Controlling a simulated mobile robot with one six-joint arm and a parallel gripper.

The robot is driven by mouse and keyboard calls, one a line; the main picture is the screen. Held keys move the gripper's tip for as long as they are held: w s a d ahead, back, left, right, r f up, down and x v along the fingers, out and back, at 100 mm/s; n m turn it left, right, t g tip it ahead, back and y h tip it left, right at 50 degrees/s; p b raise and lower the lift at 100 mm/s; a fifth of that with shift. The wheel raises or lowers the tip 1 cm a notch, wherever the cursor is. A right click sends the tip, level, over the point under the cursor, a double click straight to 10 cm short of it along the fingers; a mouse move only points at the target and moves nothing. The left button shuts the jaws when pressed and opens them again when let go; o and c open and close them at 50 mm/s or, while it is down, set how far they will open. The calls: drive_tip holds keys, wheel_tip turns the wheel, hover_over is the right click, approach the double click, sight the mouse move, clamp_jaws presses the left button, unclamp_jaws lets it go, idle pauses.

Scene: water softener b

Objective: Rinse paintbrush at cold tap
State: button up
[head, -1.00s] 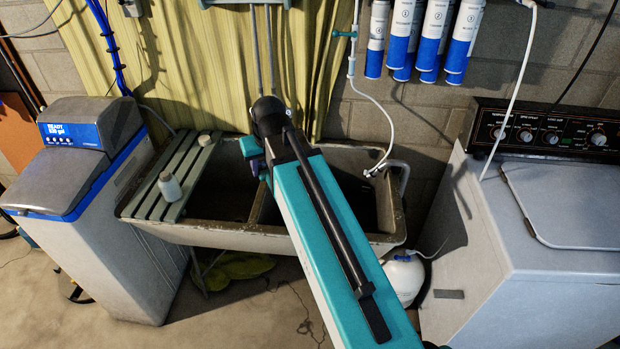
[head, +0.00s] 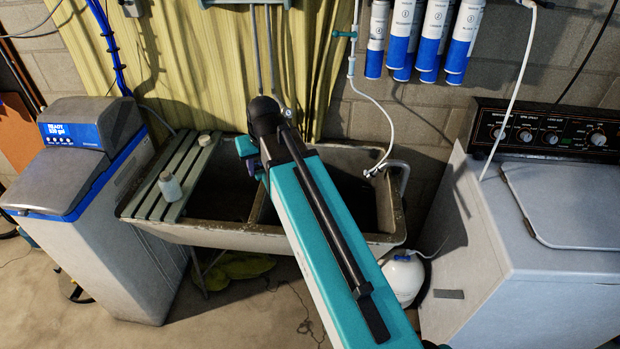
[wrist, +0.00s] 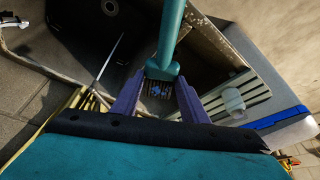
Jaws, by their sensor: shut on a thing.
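My gripper (wrist: 159,84) shows in the wrist view with its two purple fingers shut on a teal-handled paintbrush (wrist: 166,60). The brush's dark bristles, with some blue on them, point toward the bottom of that picture. In the head view my gripper (head: 256,168) is over the left basin of the double sink (head: 235,237), near its back edge; my arm hides much of it and the brush. Two pipes (head: 256,50) run down the curtain behind my wrist. A small round fitting (head: 287,112) shows beside my wrist. The cold tap's spout is hidden or cannot be made out.
A slatted green board (head: 160,207) covers the sink's left end, with a pale bottle (head: 170,187) on it. A white hose (head: 376,105) hangs to a small faucet at the right basin. A water softener (head: 80,190) stands left, a washing machine (head: 540,230) right.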

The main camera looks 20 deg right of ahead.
drive_tip(key=shift+s, duration=0.15)
idle(0.3)
drive_tip(key=s+a, duration=0.1)
drive_tip(key=s, duration=0.1)
drive_tip(key=s+a, duration=0.2)
drive_tip(key=shift+s+f+b, duration=0.1)
drive_tip(key=shift+s+b, duration=0.1)
drive_tip(key=shift+b, duration=0.1)
idle(0.5)
drive_tip(key=shift+s+a+b, duration=0.6)
drive_tip(key=shift+s+b, duration=0.3)
drive_tip(key=shift+b, duration=2.8)
drive_tip(key=shift+s+a+r, duration=0.1)
drive_tip(key=shift+s+r, duration=0.1)
drive_tip(key=shift+s, duration=0.05)
